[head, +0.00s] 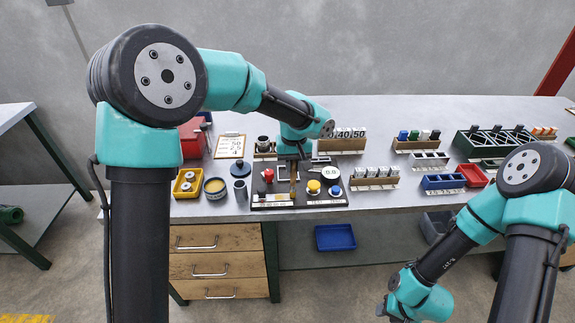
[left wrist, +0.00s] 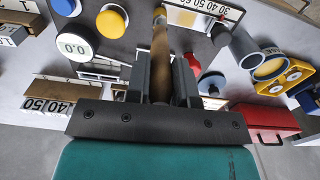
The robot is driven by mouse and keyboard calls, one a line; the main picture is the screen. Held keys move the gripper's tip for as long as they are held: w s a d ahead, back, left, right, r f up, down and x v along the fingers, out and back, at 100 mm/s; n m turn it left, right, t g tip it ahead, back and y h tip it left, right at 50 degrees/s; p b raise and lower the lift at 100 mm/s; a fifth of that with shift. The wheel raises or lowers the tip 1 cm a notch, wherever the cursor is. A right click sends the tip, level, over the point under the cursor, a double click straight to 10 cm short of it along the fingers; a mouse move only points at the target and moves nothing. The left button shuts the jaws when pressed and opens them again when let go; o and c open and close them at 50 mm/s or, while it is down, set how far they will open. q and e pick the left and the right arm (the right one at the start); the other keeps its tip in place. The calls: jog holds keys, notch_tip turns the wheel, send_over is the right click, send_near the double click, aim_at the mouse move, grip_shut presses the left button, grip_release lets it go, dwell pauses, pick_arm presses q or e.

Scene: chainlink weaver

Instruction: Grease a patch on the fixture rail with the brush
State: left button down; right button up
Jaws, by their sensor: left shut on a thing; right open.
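My left gripper (head: 293,163) is over the dark fixture board (head: 258,200), pointing down. It is shut on the wooden handle of the brush (head: 294,188), which also shows between the fingers in the left wrist view (left wrist: 160,50). The brush's bristle end is hard to make out. A round tin with yellow contents (head: 215,187) stands left of the board and shows in the left wrist view (left wrist: 270,66). Pale metal rail-like parts (left wrist: 100,68) lie beside the gripper; which is the fixture rail is unclear. My right gripper (head: 382,309) is open, low at the bottom edge, away from the table.
The board carries a yellow button (head: 314,187), a blue button (head: 336,191), a red knob (head: 268,175) and a round 0.0 dial (head: 331,173). A grey cup (head: 240,190) and yellow tray (head: 187,183) stand left. Labelled blocks (head: 375,173) stand right.

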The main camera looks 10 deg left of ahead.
pick_arm(q)
jog(key=shift+a+r, duration=0.1)
jog(key=shift+r, duration=3.85)
jog(key=shift+a, duration=0.15)
